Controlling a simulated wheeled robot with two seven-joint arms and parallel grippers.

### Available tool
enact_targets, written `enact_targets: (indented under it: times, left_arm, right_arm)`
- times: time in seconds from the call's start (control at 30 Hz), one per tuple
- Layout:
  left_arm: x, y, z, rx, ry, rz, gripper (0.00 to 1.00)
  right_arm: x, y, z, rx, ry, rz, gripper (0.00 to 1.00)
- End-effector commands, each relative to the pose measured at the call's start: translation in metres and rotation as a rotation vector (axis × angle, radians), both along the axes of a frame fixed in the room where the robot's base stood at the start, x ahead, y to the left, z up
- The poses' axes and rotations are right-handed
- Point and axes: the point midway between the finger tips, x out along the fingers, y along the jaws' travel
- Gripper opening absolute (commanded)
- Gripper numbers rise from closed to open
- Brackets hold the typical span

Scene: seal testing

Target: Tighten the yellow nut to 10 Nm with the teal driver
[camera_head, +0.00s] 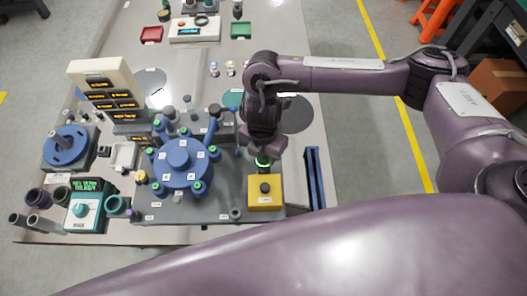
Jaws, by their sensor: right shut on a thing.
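A small yellow piece (142,177), possibly the yellow nut, sits left of the blue round fixture (180,157). A teal unit with a lit display and knob (83,207) stands at the front left, beside a teal ring-shaped piece (116,205). My left gripper is not in view.
A cream display panel (104,82) stands at the back left. A blue round stand (66,147) and several dark cups (38,198) are at the left. Red (151,35) and green (241,31) trays lie at the far end. A blue rail (314,178) stands right of the yellow block.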

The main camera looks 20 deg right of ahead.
Motion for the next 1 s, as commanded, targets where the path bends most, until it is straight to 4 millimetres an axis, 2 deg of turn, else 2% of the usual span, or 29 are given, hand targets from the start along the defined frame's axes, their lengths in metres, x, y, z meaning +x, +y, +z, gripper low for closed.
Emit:
enact_targets:
  times: [0.77, 1.0]
  left_arm:
    - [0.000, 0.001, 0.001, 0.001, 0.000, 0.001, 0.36]
    - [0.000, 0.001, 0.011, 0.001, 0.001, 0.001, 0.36]
  right_arm:
    - [0.001, 0.000, -0.001, 0.001, -0.002, 0.000, 0.09]
    - [0.001, 0.001, 0.009, 0.002, -0.002, 0.000, 0.09]
